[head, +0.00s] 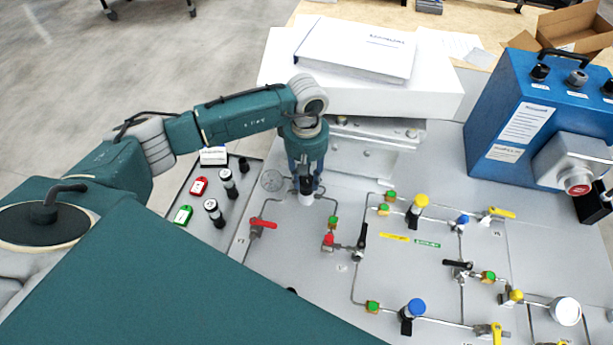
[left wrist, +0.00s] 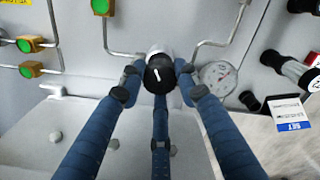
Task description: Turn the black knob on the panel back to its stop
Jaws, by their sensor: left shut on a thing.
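The black knob (left wrist: 158,75) is in the left wrist view, top centre, with a white pointer line on its face and a pale collar behind it. My left gripper (left wrist: 158,84) has its blue fingers around the knob and is shut on it. The right gripper is not in view.
A round gauge (head: 272,180) sits just left of the knob. A red-handled valve (head: 262,225) and pipes with coloured valves lie nearby on the panel. A blue box (head: 530,120) stands at right. A white block with a binder (head: 355,48) is behind.

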